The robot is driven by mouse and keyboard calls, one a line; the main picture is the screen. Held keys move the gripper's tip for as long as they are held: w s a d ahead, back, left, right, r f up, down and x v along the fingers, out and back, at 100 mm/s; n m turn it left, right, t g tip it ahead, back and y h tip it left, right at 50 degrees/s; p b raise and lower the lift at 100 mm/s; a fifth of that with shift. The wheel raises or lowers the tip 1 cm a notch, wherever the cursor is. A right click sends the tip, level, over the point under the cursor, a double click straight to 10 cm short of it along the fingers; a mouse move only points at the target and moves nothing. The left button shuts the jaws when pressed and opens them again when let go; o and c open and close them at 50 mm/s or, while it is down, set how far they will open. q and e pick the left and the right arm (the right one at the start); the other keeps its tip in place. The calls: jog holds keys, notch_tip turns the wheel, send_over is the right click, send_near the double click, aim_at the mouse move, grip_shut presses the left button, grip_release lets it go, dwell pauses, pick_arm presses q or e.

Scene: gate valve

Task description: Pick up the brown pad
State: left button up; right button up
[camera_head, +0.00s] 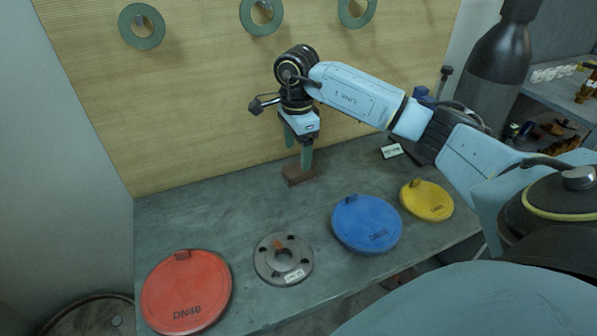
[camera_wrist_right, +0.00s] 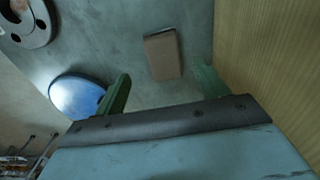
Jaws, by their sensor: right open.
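The brown pad (camera_head: 298,176) is a small flat block lying on the grey-green bench, near the wooden back panel. It also shows in the right wrist view (camera_wrist_right: 163,55), a little beyond the fingertips and between their lines. My right gripper (camera_head: 298,152) hangs above the pad with its green fingers pointing down. In the right wrist view its two fingers (camera_wrist_right: 163,80) are apart with nothing between them. In the head view one finger overlaps the pad's upper edge, and the height gap is hard to judge. My left gripper is not in view.
On the bench (camera_head: 215,225) lie a red disc (camera_head: 187,290), a grey flange (camera_head: 283,259), a blue disc (camera_head: 366,223) and a yellow disc (camera_head: 426,200). A small white label (camera_head: 391,151) is at the back right. Green rings (camera_head: 141,27) hang on the wooden panel (camera_head: 180,110).

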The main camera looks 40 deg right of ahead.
aim_at(299, 167)
jog(key=shift+f, duration=0.3)
jog(key=f, duration=0.4)
jog(key=shift+w+d+f, duration=0.15)
jog(key=shift+d+f, duration=0.05)
jog(key=shift+d, duration=0.2)
jog(key=shift+f, duration=0.3)
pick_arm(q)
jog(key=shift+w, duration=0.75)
pick_arm(e)
jog(key=shift+c, duration=0.3)
jog(key=shift+c, duration=1.1)
jog(key=c, duration=0.8)
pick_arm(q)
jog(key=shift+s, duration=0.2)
pick_arm(e)
jog(key=shift+r, duration=0.15)
